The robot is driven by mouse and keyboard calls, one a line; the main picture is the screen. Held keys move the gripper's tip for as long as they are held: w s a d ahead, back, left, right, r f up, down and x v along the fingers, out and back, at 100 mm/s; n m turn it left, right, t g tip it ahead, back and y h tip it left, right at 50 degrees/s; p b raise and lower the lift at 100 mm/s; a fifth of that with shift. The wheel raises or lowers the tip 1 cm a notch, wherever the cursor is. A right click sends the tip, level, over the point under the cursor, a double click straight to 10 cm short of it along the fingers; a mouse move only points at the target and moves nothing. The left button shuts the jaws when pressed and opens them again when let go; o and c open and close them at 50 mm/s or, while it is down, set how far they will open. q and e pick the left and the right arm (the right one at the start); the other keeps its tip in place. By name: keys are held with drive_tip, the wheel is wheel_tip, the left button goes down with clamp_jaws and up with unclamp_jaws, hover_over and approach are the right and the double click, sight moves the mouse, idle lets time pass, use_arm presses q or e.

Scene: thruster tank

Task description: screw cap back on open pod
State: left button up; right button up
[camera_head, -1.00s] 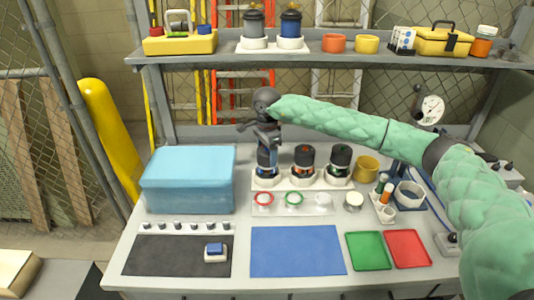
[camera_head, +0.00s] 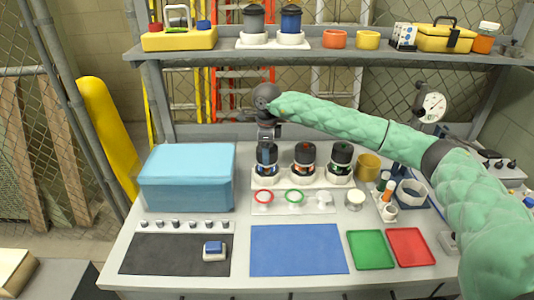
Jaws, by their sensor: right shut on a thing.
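Three pods stand in a white rack (camera_head: 317,182) at the back middle of the bench. The left pod (camera_head: 267,162) has a dark top and a blue mark. The middle pod (camera_head: 304,158) has a dark cap with a red mark, and the right pod (camera_head: 341,160) has a dark cap with a green mark. My right gripper (camera_head: 267,137) comes down from above over the left pod and is shut at its top, on what looks like its cap. The fingertips are small and partly hidden, so how the cap sits is unclear. My left gripper is out of view.
A light blue box (camera_head: 187,177) stands left. A blue mat (camera_head: 298,249), green tray (camera_head: 370,250) and red tray (camera_head: 410,246) lie in front. A shelf (camera_head: 330,55) spans above.

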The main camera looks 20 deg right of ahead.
drive_tip(key=m+b, duration=0.1)
drive_tip(key=m, duration=0.9)
drive_tip(key=o, duration=1)
